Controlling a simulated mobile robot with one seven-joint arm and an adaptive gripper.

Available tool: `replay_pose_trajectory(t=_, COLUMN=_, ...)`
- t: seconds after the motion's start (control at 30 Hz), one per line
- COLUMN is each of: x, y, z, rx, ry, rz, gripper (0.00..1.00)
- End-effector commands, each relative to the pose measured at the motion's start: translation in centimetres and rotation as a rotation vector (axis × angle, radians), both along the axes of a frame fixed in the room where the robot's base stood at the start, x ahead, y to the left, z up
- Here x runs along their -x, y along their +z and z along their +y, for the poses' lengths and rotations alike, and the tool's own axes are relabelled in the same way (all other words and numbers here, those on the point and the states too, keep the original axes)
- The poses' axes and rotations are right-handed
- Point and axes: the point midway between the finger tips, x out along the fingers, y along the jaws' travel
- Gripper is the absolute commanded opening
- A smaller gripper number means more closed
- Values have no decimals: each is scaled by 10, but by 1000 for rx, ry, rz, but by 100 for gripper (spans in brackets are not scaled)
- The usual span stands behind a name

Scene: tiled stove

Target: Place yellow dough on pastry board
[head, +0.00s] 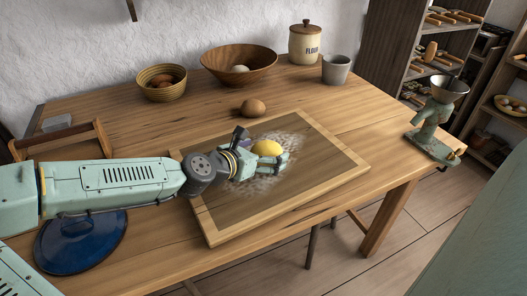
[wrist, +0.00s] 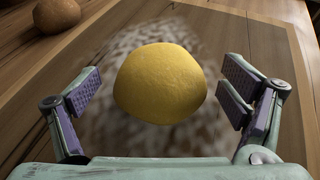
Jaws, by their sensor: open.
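The yellow dough (head: 267,148) is a smooth rounded lump over the floured middle of the pastry board (head: 335,178). In the wrist view the dough (wrist: 160,84) sits between my two open fingers, with a gap on each side. It appears to rest on the flour patch, though its underside is partly hard to see. My gripper (head: 277,161) is low over the board, its fingers around the dough; it also shows in the wrist view (wrist: 161,92). The wooden board has a lighter frame and lies flat on the table.
A brown roll-like lump (head: 253,107) lies behind the board. A ribbed bowl (head: 161,84), a wide wooden bowl (head: 238,66), a flour jar (head: 305,45) and a grey cup (head: 336,69) stand at the back. A green grinder (head: 436,122) stands at the right table edge. A blue dish (head: 82,248) lies front left.

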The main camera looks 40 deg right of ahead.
Motion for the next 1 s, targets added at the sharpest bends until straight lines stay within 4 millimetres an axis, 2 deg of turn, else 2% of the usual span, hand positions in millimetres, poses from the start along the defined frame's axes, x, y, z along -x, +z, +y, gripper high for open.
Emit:
replay_pose_trajectory(t=0.17, x=0, y=5, z=0, rx=0, ry=0, rz=0, gripper=91)
replay_pose_trajectory(t=0.23, x=0, y=5, z=6, rx=1, ry=3, rz=0, gripper=91)
replay_pose_trajectory(t=0.7, x=19, y=37, z=83, rx=0, ry=4, rz=-1, gripper=91)
replay_pose_trajectory(t=1.0, x=25, y=48, z=106, rx=1, ry=1, rz=-1, gripper=91)
